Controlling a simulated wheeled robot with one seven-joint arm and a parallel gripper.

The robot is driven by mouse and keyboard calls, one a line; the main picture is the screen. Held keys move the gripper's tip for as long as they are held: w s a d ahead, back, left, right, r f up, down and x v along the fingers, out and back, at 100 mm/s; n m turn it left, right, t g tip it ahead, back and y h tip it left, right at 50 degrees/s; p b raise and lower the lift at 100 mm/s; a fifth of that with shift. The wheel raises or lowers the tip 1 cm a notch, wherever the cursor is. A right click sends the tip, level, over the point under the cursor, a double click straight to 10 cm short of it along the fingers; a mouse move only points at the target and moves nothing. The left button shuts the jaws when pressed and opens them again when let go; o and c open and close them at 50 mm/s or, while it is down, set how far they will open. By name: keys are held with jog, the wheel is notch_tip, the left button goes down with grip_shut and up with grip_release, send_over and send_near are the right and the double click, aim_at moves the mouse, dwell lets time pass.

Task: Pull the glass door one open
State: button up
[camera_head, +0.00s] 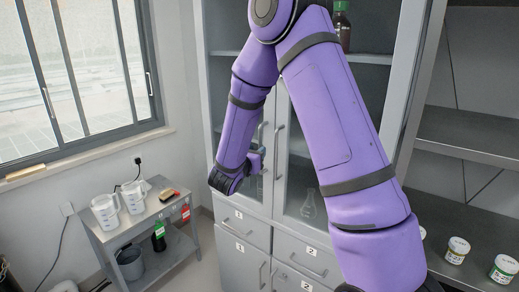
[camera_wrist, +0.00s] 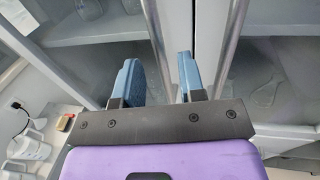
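The cabinet's left glass door (camera_head: 222,78), which I take to be door one, appears shut. Its upright metal handle (camera_head: 261,134) stands near the middle seam, and it also shows in the wrist view (camera_wrist: 154,30). My gripper (camera_head: 257,158) is at this handle. In the wrist view my gripper (camera_wrist: 158,62) has its two blue-grey fingers apart, one on each side of the handle. The handle passes between them, with visible gaps. The right door's handle (camera_wrist: 233,35) lies to the right of the fingers. My arm hides much of both doors in the head view.
Numbered drawers (camera_head: 243,230) lie below the doors. A small cart (camera_head: 150,215) with measuring jugs (camera_head: 105,212) stands left of the cabinet, under the window. An open shelf (camera_head: 470,131) with labelled jars (camera_head: 457,250) is at right. A glass flask (camera_head: 308,207) shows behind the right door.

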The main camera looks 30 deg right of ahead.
jog(key=shift+x, duration=1.7)
grip_shut()
